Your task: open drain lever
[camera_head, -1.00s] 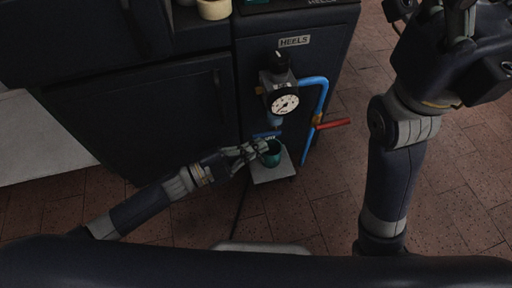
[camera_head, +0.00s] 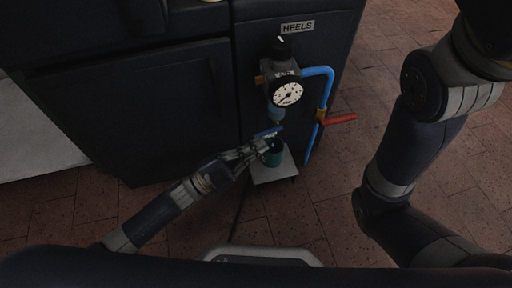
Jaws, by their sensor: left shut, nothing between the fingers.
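A small blue lever (camera_head: 269,132) sits under the regulator's filter bowl (camera_head: 277,113); it slants up to the right. My left gripper (camera_head: 263,144) is shut and empty, its fingertips just below the lever and in front of the green cup (camera_head: 274,157). I cannot tell whether the fingers touch the lever. The cup stands on a small grey shelf (camera_head: 282,174), partly hidden by the gripper. My right gripper is out of view; only its arm shows at the right.
Brick floor (camera_head: 310,215) lies clear below.

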